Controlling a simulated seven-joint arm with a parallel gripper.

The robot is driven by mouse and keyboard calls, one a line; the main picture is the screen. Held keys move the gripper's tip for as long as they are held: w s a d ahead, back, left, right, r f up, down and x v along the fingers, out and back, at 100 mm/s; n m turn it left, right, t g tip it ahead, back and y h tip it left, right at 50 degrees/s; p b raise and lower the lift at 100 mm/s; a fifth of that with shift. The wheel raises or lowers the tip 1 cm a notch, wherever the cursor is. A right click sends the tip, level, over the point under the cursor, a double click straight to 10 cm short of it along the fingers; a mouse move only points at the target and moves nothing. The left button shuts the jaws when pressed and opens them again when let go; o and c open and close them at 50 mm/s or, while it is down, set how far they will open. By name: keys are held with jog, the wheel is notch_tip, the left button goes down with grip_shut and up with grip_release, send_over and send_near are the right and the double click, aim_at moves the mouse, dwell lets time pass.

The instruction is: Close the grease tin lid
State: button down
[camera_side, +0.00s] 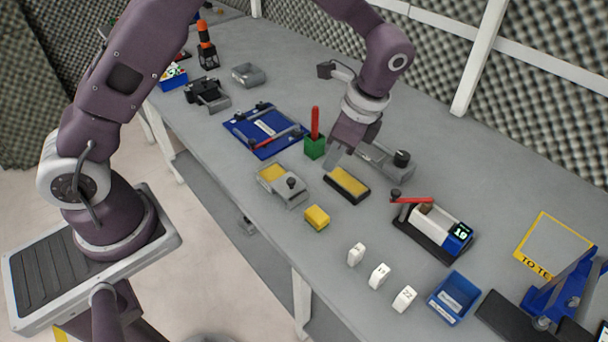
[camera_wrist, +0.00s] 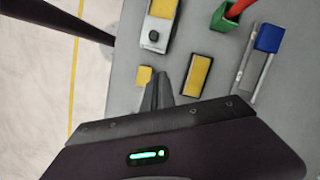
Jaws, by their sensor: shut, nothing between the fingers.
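The grease tin appears to be the low grey box (camera_side: 283,186) left of my gripper in the side view. Yellow fill shows at its far end, and a grey sliding lid with a dark round knob (camera_side: 291,182) covers the near part. So the tin is partly open. In the wrist view the tin (camera_wrist: 160,20) is at the top, its knob (camera_wrist: 153,36) towards me. My gripper (camera_side: 333,160) is shut and empty, apart from the tin and above the table. Its fingertips (camera_wrist: 157,78) also show in the wrist view, between a yellow block and a black-edged yellow pad.
The black-edged yellow pad (camera_side: 346,185) lies right of the tin, the yellow block (camera_side: 317,217) in front. A green block with a red stick (camera_side: 314,147) stands behind. White blocks (camera_side: 380,276), a blue bin (camera_side: 453,297) and a device with a display (camera_side: 434,229) lie right.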

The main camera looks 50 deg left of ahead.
aim_at(285, 175)
jog(key=x, duration=0.7)
jog(key=shift+a+f, duration=0.15)
jog(key=shift+a, duration=0.05)
jog(key=shift+s+a+f, duration=0.1)
jog(key=shift+s+a, duration=0.2)
jog(key=shift+a, duration=0.25)
jog(key=shift+s+a+f, duration=0.1)
jog(key=shift+s+a, duration=0.2)
jog(key=shift+a, duration=0.3)
jog(key=shift+s+a, duration=0.25)
jog(key=shift+a, duration=0.2)
jog(key=shift+a, duration=0.1)
jog(key=a, duration=0.6)
jog(key=shift+a, duration=0.2)
